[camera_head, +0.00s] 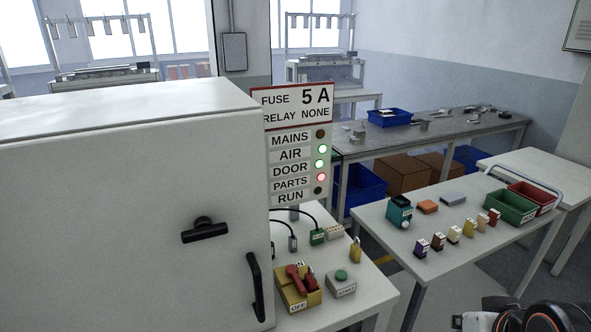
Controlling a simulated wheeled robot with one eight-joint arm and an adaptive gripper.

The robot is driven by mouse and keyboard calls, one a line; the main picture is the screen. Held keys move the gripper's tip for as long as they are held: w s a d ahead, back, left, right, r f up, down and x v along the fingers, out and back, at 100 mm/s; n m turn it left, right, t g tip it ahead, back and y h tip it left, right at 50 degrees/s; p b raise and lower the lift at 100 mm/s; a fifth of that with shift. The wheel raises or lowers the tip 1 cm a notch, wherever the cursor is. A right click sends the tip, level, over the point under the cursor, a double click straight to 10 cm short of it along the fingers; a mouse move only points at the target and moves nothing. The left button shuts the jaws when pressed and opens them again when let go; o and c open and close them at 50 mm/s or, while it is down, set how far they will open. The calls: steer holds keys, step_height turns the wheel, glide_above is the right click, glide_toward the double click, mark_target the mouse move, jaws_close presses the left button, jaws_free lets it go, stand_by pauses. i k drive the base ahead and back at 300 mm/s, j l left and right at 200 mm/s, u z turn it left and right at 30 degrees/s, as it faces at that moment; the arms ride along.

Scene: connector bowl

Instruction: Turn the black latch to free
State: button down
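The black latch (204,231) sits on the front of a large pale cabinet (110,215) at the left. Its bar lies nearly level, tilted slightly up to the right, with a round hub at its middle. A black upright pull handle (256,286) is lower right of it, near the cabinet's edge. Part of my arm, dark with orange rings, shows at the bottom right corner, far from the latch. Its end is cut off by the picture edge, so I cannot tell the state of my gripper. Nothing touches the latch.
Beside the cabinet, a bench holds a red-handled OFF switch (298,283), a START button box (341,283) and a yellow padlock (355,250). A sign panel (298,145) stands behind. A right-hand table holds several fuses, a green bin (512,206) and a red bin (534,197).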

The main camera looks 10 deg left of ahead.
mark_target(204, 228)
steer(key=u, duration=1.6)
